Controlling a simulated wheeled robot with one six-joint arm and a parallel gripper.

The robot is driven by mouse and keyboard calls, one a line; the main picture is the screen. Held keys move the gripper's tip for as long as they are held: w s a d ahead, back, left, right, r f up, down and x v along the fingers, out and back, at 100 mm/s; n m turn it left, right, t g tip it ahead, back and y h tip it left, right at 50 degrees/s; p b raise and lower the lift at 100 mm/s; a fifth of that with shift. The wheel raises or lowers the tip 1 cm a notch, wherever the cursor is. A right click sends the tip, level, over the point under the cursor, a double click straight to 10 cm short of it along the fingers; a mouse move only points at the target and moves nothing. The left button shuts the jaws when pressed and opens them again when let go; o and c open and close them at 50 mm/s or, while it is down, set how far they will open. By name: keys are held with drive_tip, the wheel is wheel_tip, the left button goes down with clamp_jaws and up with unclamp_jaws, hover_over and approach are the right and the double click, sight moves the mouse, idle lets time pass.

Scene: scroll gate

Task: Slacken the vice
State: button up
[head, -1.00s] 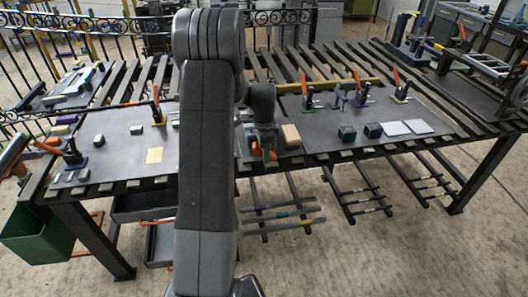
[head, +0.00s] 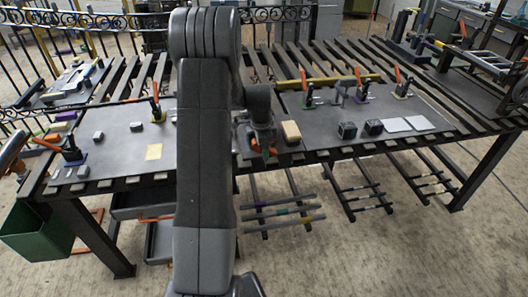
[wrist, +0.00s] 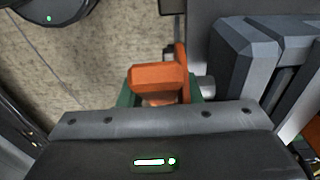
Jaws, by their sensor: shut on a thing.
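My gripper (head: 263,146) is at the front edge of the workbench, just right of my arm's big dark link. It is shut on an orange handle (wrist: 158,78), which I take to be the vice's. In the wrist view the handle stands just beyond the gripper's grey body (wrist: 160,130), with green parts on both sides of it. In the head view only a little orange (head: 271,151) shows below the gripper. The vice's jaws cannot be made out; my gripper and arm hide much of that spot.
A tan block (head: 291,132) stands close right of my gripper. Dark cubes (head: 347,130) and pale plates (head: 397,124) lie further right. Orange-handled clamps (head: 308,93) stand behind. A green bin (head: 38,232) hangs at the bench's left end. The floor in front is open.

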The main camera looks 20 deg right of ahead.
drive_tip(key=shift+f+h+b, duration=0.35)
drive_tip(key=shift+h+b, duration=0.25)
drive_tip(key=shift+b, duration=0.45)
drive_tip(key=shift+r+h+b, duration=0.1)
drive_tip(key=shift+h+b, duration=0.3)
drive_tip(key=shift+b, duration=0.25)
drive_tip(key=shift+r+g, duration=0.1)
drive_tip(key=shift+g, duration=0.2)
drive_tip(key=shift+d+r, duration=0.1)
drive_tip(key=shift+r, duration=0.05)
drive_tip(key=o, duration=1)
drive_tip(key=b+v, duration=0.1)
drive_tip(key=v, duration=1.2)
drive_tip(key=shift+a+r, duration=0.25)
drive_tip(key=shift+r, duration=0.1)
